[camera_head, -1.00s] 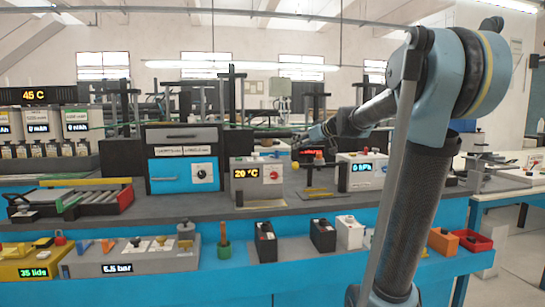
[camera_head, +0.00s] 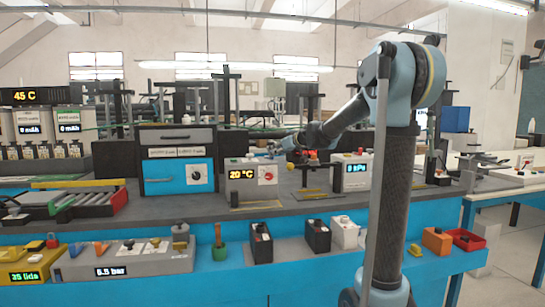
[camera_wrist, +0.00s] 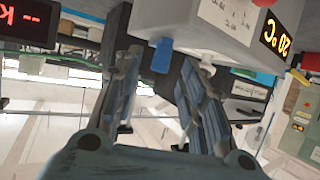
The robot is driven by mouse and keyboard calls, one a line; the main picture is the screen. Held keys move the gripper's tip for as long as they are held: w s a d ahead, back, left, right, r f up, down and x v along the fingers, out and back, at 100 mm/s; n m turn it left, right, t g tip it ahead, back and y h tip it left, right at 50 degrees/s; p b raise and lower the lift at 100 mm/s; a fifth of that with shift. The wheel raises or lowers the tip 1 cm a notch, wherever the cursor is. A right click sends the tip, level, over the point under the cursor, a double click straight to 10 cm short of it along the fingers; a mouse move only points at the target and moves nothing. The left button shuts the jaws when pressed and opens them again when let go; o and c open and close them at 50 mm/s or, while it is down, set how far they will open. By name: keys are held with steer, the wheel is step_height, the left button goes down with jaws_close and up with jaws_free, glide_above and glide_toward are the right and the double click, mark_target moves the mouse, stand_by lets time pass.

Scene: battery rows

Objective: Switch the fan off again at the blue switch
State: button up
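The grey box with the 20 °C display (camera_head: 240,187) stands on the bench and has a red knob on its front. It also shows upside down in the wrist view (camera_wrist: 225,22). There, a blue switch (camera_wrist: 162,55) sticks out of its top, beside a pale stub (camera_wrist: 203,57). My gripper (camera_wrist: 160,68) is open, its two fingers apart and nothing held. The blue switch shows between the fingertips; I cannot tell whether they touch it. In the head view, my gripper (camera_head: 276,148) is just above and behind the box's right side. I cannot make out a fan.
A blue-fronted cabinet (camera_head: 165,179) stands left of the box, and a 0 kPa box (camera_head: 352,183) stands to its right. A red display (camera_wrist: 28,23) shows in the wrist view. A lower shelf holds several dark and pale blocks. Bare bench top lies before the box.

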steer(key=shift+x, duration=2.2)
